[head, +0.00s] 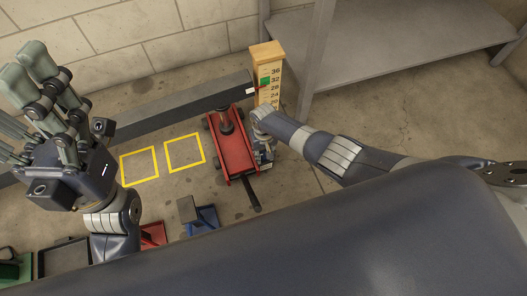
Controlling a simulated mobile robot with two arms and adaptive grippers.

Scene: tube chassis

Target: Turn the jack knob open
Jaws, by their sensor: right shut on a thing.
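The red floor jack (233,150) stands on the concrete floor in the middle of the head view, its dark handle socket (251,193) pointing toward me. Its dark round saddle post (227,122) is under the end of a long grey beam (180,110). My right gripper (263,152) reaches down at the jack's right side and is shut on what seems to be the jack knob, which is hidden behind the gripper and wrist. My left gripper (32,110) is raised at the left, fingers spread, open and empty.
A wooden height gauge (268,75) with a green marker stands beside the beam's end. Two yellow floor squares (184,152) are empty. Blue (206,218) and red (153,236) stands and a dark tray (63,260) are at lower left. A grey shelf unit (400,45) stands behind right.

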